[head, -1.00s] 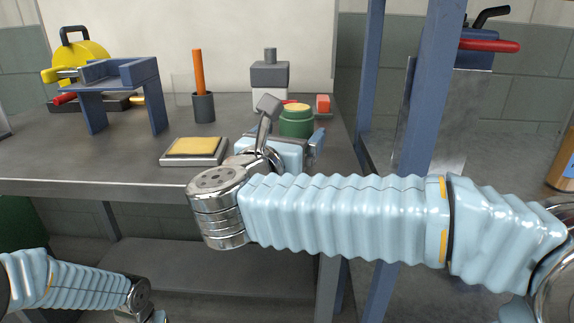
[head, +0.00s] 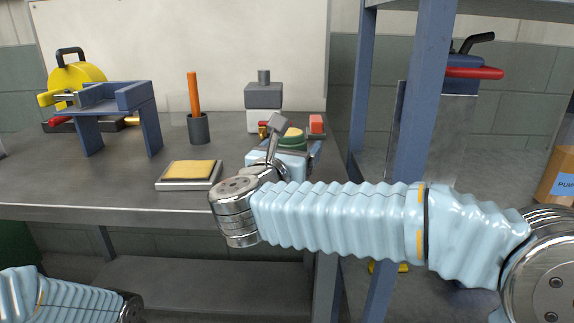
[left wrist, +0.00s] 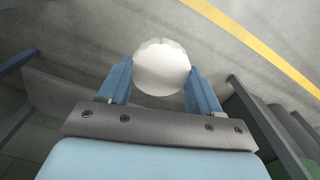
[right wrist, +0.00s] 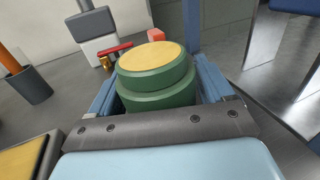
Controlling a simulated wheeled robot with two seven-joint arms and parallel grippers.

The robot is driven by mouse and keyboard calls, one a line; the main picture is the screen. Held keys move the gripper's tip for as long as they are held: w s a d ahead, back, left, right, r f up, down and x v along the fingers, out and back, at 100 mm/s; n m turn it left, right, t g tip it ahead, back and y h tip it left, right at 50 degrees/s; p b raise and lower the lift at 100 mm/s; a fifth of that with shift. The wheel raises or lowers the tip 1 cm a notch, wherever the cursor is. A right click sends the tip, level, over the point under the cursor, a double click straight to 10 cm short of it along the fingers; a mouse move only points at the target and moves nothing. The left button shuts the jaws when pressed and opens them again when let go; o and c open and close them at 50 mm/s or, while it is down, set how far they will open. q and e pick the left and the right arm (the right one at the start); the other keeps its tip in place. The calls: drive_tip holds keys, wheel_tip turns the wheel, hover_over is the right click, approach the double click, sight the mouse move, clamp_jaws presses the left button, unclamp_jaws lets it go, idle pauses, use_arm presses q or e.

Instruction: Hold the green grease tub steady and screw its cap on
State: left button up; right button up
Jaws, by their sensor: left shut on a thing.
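The green grease tub (right wrist: 158,83) stands on the bench, its round top yellow. It also shows in the head view (head: 292,138), partly hidden behind my right gripper (head: 295,150). In the right wrist view, my right gripper (right wrist: 160,85) has its blue fingers spread wide, one on each side of the tub. A firm grip on it does not show. In the left wrist view, my left gripper (left wrist: 160,80) is shut on a round white piece with a faceted rim, which looks like the cap (left wrist: 162,68). It is held over the floor, away from the tub.
A tray with a yellow pad (head: 189,172) lies on the bench left of my right wrist. An orange stick in a dark cup (head: 198,128), a grey-and-white block (head: 263,97) and a red block (head: 316,124) stand behind. A blue post (head: 425,110) rises at right.

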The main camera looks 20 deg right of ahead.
sight(294, 129)
drive_tip(key=c, duration=0.9)
drive_tip(key=shift+c, duration=0.2)
drive_tip(key=shift+r, duration=0.1)
drive_tip(key=shift+r, duration=0.3)
wheel_tip(294, 129, up, 3)
drive_tip(key=shift+s+f, duration=0.1)
drive_tip(key=shift+s, duration=0.05)
use_arm(q)
drive_tip(key=shift+f+b, duration=0.95)
drive_tip(key=shift+b, duration=0.05)
use_arm(e)
drive_tip(key=s+a+r, duration=0.3)
drive_tip(key=s+r, duration=0.6)
drive_tip(key=s, duration=0.4)
drive_tip(key=shift+s+r, duration=0.25)
